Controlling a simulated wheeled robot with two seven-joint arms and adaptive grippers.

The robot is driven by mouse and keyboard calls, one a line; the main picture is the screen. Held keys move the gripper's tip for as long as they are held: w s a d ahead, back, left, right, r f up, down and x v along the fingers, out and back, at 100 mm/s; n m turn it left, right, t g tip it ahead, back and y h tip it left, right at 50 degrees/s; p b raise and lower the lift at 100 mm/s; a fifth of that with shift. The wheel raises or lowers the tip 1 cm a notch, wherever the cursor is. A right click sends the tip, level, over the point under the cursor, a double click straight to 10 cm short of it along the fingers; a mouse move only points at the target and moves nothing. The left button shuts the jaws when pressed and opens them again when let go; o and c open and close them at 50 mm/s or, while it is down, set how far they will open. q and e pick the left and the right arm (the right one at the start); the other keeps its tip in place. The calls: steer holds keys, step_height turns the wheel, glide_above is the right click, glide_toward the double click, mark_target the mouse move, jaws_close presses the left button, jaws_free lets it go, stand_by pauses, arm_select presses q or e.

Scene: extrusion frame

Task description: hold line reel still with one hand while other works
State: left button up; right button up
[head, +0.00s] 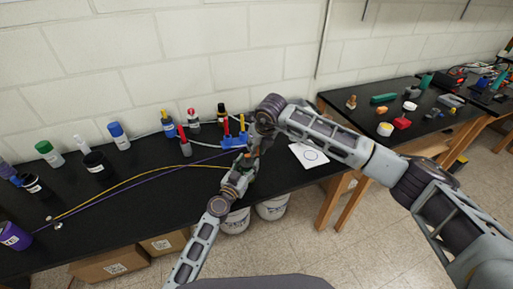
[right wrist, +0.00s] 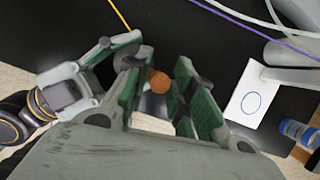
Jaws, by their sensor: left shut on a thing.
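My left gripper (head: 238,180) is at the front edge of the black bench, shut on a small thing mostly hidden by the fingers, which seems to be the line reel. In the right wrist view a round orange-brown end (right wrist: 159,82) shows there, beside the left gripper (right wrist: 122,48). The yellow line (head: 135,181) runs from the bench's left side to this spot. My right gripper (right wrist: 165,105) is just above, its green-padded fingers apart on either side of the round end, with gaps visible. In the head view the arms largely hide the grippers.
A purple line (head: 130,190) crosses the bench from a purple spool (head: 14,237). Bottles (head: 118,135) and a blue tool holder (head: 233,141) stand toward the back. A white sheet with a circle (head: 309,156) lies right. Buckets (head: 272,208) stand below. The bench's left middle is mostly clear.

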jaws_close()
steer(key=shift+w+n, duration=0.1)
steer(key=shift+n, duration=0.2)
steer(key=shift+w+a+n+g+y, duration=0.1)
steer(key=shift+w+n+g+y, duration=0.3)
steer(key=shift+n, duration=0.8)
steer(key=shift+w+a+n+g+y, duration=0.15)
steer(key=shift+w+n+g+y, duration=0.1)
steer(key=shift+n, duration=0.5)
steer(key=shift+w+a+n+g+y, duration=0.1)
steer(key=shift+w+n+g+y, duration=0.1)
steer(key=shift+n, duration=0.6)
steer(key=shift+w+a+n+g+y, duration=0.15)
steer(key=shift+n+g, duration=0.1)
steer(key=shift+n, duration=0.5)
steer(key=o, duration=0.5)
jaws_free()
steer(key=shift+a, duration=0.1)
